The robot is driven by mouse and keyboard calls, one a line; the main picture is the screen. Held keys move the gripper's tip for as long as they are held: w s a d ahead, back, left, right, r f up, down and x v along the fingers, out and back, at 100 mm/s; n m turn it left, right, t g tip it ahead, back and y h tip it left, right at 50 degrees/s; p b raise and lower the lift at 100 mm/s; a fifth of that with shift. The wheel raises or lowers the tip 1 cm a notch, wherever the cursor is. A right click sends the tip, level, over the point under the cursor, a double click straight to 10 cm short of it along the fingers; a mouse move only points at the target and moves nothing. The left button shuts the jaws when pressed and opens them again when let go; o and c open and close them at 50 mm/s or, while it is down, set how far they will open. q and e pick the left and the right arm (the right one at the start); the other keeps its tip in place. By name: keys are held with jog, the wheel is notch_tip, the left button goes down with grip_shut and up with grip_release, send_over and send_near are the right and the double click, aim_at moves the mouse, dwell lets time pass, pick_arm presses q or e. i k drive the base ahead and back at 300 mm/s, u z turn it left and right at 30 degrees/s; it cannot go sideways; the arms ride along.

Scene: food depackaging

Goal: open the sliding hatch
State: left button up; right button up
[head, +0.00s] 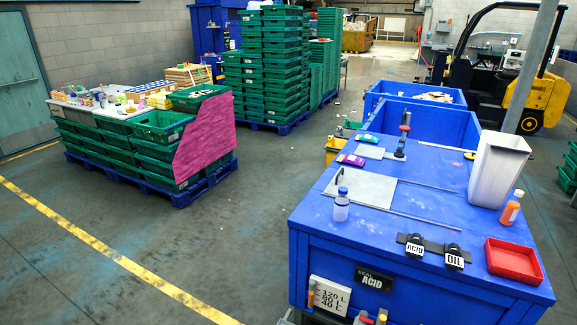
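A flat grey metal plate (370,190), which looks like the sliding hatch, lies on top of the blue container (335,228) on the right. Thin rails (425,221) run along its sides and extend to the right past it. A small dark upright piece, perhaps its handle, stands at the plate's left edge, partly behind a small clear bottle with a blue cap (341,209). No opening shows beside the plate, so it looks closed. A smaller grey plate (369,152) lies farther back. Neither of my grippers is in view.
A white bin (498,170), an orange bottle (511,208), a red tray (513,260) and ACID (414,246) and OIL (453,256) tags are on the container top. Stacked green crates (165,125) stand at left. The floor between (240,205) is clear.

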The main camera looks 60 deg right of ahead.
aim_at(367, 188)
jog(key=z, duration=1.6)
